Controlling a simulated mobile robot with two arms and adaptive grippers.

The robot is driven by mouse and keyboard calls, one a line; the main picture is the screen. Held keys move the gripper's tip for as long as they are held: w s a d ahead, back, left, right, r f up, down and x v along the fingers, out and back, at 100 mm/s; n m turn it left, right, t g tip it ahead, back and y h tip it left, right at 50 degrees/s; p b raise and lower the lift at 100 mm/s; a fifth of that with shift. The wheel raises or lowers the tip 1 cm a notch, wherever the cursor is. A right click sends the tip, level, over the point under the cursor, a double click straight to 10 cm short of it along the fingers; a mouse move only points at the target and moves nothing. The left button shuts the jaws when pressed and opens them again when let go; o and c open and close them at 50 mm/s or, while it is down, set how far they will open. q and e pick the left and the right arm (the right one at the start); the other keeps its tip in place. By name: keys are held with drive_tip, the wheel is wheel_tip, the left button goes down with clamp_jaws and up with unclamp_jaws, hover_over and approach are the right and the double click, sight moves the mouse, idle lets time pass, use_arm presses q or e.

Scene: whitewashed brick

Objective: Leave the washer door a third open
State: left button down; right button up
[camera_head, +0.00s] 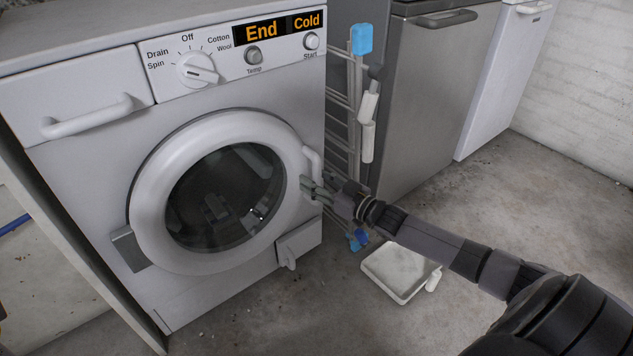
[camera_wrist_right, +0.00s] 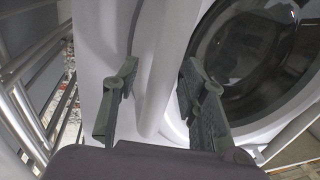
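The white washer (camera_head: 70,185) stands at the left in the head view. Its round door (camera_head: 150,190) has a white ring and dark glass, with the hinge at its left. The door looks shut or nearly so. A white curved handle (camera_head: 314,160) is on the door's right edge; it also shows in the right wrist view (camera_wrist_right: 160,65). My right gripper (camera_head: 308,187) is at the lower part of the handle. In the right wrist view its fingers (camera_wrist_right: 160,105) are apart, one on each side of the handle, with gaps visible. My left gripper is not in view.
A wire rack (camera_head: 341,100) with blue and white parts stands right of the washer, close to my right gripper. A grey appliance (camera_head: 430,90) and a white one (camera_head: 510,75) stand beyond. A white tray-like object (camera_head: 398,270) lies on the floor below my right arm.

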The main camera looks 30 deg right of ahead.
drive_tip(key=shift+c, duration=0.5)
clamp_jaws()
idle(0.3)
